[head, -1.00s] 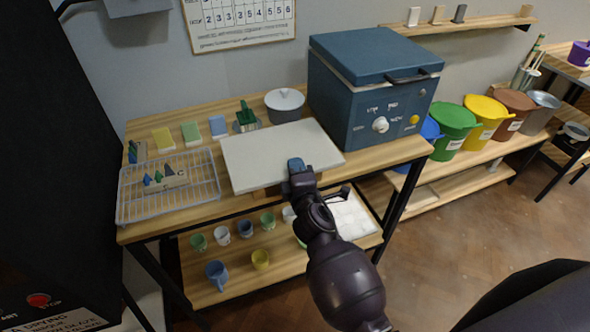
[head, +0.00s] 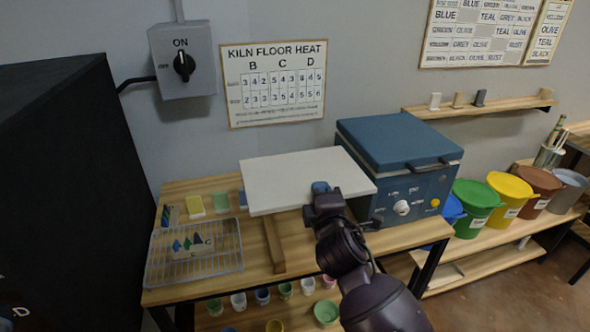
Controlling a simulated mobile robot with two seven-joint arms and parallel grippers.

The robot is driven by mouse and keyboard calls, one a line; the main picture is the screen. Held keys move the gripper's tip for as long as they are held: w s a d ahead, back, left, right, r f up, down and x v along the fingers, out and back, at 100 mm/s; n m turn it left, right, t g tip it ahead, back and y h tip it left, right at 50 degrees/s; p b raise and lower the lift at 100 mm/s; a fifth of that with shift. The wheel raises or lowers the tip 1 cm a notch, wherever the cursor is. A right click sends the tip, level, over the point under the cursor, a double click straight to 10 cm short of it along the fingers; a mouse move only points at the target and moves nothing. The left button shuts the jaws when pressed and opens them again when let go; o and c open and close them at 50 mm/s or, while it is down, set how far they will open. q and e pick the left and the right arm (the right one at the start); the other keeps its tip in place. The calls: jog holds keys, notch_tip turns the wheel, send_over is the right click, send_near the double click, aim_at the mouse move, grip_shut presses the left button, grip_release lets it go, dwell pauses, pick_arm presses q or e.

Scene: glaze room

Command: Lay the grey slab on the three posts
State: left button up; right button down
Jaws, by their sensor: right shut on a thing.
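The pale grey slab (head: 300,180) is held roughly level above the wooden table, left of the blue kiln. My right gripper (head: 320,188) is shut on its front edge, right of the middle. The slab overlaps the kiln's left side in the picture; I cannot tell whether they touch. A narrow wooden strip (head: 274,246) shows on the table below the slab. I cannot make out the three posts; the slab hides part of the tabletop. My left gripper is not in view.
The closed blue kiln (head: 395,145) stands at the table's right end. A wire rack (head: 195,265) with small cones is at the left, with coloured tiles (head: 195,205) behind. Cups stand on the lower shelf. Bare tabletop (head: 320,258) shows in front.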

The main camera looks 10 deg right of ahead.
jog(key=shift+s+a+r+n+y, duration=0.25)
jog(key=shift+s+r+n+y, duration=0.25)
jog(key=shift+s+r, duration=0.55)
pick_arm(q)
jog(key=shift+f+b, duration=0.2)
jog(key=shift+b, duration=0.1)
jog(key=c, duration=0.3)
pick_arm(e)
jog(key=s+d+f, duration=0.3)
jog(key=s+f, duration=0.4)
jog(key=shift+s+f+y, duration=0.15)
jog(key=shift+s+y, duration=0.15)
jog(key=shift+s, duration=0.1)
